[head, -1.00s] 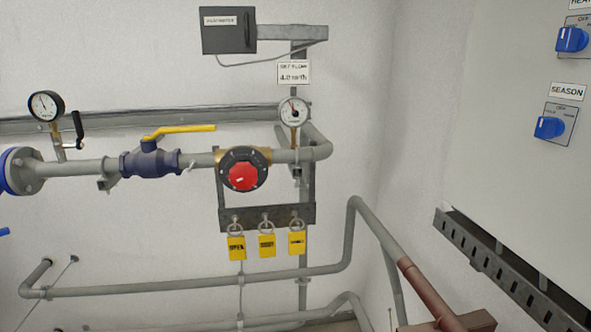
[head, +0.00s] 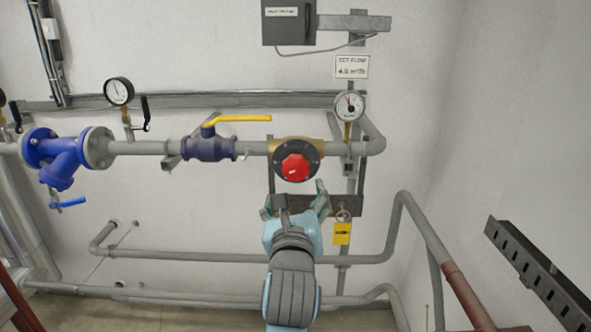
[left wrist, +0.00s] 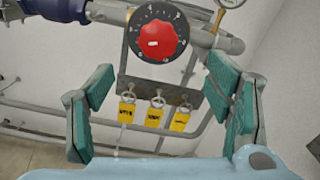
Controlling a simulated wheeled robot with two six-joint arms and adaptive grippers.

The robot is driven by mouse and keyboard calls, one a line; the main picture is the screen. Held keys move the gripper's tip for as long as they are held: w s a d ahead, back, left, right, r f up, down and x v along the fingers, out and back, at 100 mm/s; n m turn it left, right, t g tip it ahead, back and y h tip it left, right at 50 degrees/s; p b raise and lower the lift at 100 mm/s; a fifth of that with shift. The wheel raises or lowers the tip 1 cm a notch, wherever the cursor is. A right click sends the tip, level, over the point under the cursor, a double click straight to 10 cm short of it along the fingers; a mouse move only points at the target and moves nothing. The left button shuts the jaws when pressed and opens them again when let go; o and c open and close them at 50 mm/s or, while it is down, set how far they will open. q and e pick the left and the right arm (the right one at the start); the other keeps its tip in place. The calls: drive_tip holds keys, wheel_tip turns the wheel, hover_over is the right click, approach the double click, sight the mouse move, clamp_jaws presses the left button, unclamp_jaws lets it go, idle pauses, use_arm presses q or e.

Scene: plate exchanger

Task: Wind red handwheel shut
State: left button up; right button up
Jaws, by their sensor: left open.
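The red handwheel (head: 295,168) sits on a round black dial on the grey pipe, in the middle of the head view. It also shows at the top of the left wrist view (left wrist: 153,43), where a white mark on its face and numbers around the dial are visible. My left gripper (head: 295,198) is just below the handwheel in the head view, fingers spread and pointing up at it. In the left wrist view its green finger pads (left wrist: 158,105) stand wide apart with nothing between them touching. My right gripper is not in view.
A yellow-lever valve (head: 209,147) is to the left, a gauge (head: 349,106) at upper right. Lower pipes (head: 180,257) run along the wall.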

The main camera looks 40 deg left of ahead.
sight(296, 171)
use_arm(q)
drive_tip(key=x, duration=0.6)
drive_tip(key=p+x, duration=0.1)
drive_tip(key=x, duration=0.6)
drive_tip(key=shift+s+a+f, duration=0.1)
drive_tip(key=shift+f, duration=0.15)
drive_tip(key=shift+w+a, duration=0.25)
drive_tip(key=shift+w, duration=0.1)
drive_tip(key=shift+r, duration=0.1)
drive_tip(key=shift+c, duration=0.6)
drive_tip(key=c, duration=1.1)
drive_tip(key=shift+o, duration=0.2)
